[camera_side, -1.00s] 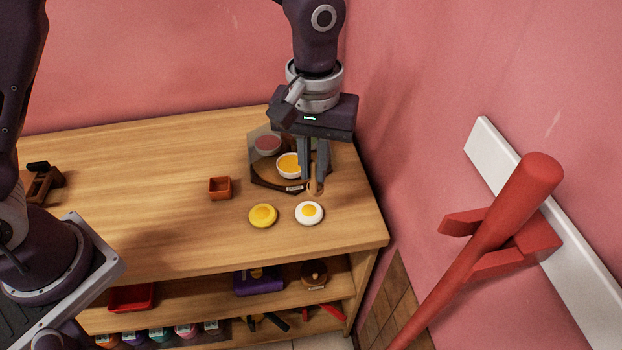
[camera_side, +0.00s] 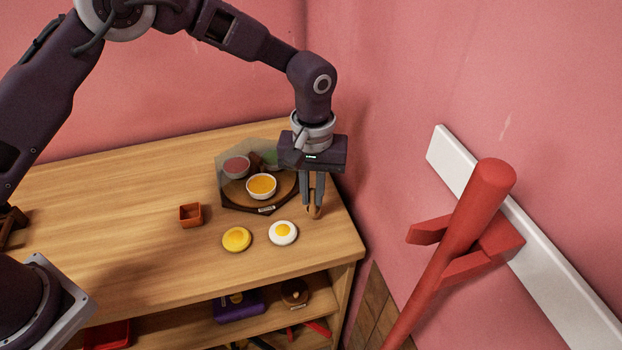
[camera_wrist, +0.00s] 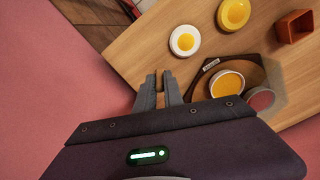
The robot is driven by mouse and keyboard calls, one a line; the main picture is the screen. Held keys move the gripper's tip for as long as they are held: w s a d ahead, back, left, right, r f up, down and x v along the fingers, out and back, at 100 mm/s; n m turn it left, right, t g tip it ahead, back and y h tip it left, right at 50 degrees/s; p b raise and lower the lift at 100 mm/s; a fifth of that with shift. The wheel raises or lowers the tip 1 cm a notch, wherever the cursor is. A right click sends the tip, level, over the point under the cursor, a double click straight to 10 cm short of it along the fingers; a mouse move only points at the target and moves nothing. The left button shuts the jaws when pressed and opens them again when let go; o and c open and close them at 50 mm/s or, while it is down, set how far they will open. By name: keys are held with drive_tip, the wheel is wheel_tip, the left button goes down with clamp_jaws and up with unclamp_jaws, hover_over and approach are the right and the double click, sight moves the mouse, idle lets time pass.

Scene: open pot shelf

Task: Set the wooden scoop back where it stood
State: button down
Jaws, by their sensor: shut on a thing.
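The wooden scoop (camera_side: 314,212) is a small brown piece at the tips of my gripper (camera_side: 313,200) in the side view. My gripper is shut on it, pointing down near the right end of the wooden table. I cannot tell whether the scoop touches the tabletop. A dark angular tray (camera_side: 236,205) lies left of my gripper. It bears a white bowl of orange-yellow contents (camera_side: 261,186) and a bowl with reddish contents (camera_side: 236,166).
A square brown-orange box (camera_side: 191,215) stands left. The pink wall is close on the right, with a red bar (camera_side: 455,240) on a mount. The table's left middle is clear.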

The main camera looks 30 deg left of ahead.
drive_tip(key=shift+f, duration=0.55)
drive_tip(key=shift+f, duration=0.3)
drive_tip(key=c, duration=1.4)
unclamp_jaws()
drive_tip(key=shift+o, duration=0.2)
drive_tip(key=shift+r, duration=3.5)
